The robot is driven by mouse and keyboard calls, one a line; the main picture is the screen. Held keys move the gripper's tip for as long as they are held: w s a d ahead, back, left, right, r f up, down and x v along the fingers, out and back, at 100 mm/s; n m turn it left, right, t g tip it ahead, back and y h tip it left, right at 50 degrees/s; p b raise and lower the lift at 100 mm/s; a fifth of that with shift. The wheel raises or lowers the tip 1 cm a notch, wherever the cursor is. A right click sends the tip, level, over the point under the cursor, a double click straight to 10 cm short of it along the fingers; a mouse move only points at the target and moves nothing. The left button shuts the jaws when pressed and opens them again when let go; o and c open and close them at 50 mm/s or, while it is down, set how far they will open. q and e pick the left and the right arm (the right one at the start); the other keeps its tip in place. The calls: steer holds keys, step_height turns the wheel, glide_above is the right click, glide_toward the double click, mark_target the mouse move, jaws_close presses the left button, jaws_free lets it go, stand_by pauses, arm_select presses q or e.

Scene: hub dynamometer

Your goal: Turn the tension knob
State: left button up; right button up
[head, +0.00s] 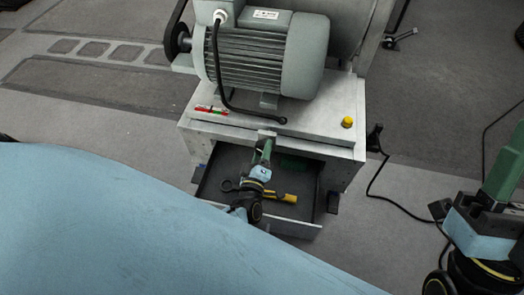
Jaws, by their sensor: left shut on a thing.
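A small pale grey piece (267,134) sits at the middle of the front edge of the metal bench, below the motor; it appears to be the tension knob. My left gripper (266,143) reaches up to it from the open drawer's side and is shut on it. The wrist and fingers cover most of it, so its turn angle is hidden. My right arm stands at the right edge of the view, well apart from the bench, and its fingertips lie outside the picture.
An open drawer (222,180) below my left wrist holds a wrench and a yellow-handled tool (283,196). A yellow knob (347,122) sits on the bench top at right, and a red and green strip (211,110) at left. A black cable (372,180) hangs from the bench's right side.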

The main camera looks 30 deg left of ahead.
arm_select(q)
steer(key=shift+r+m+p, duration=0.1)
steer(key=shift+m+p, duration=0.45)
steer(key=shift+m, duration=4.25)
arm_select(e)
steer(key=shift+w+a+f+g+h, duration=0.15)
steer(key=shift+w+f+g, duration=0.05)
steer(key=shift+w+g, duration=0.3)
steer(key=shift+w+a+f+g+h, duration=0.1)
steer(key=shift+w+f+g+h, duration=0.1)
steer(key=shift+w+g, duration=0.25)
steer(key=shift+r, duration=0.1)
arm_select(q)
steer(key=o, duration=1)
steer(key=shift+d, duration=0.1)
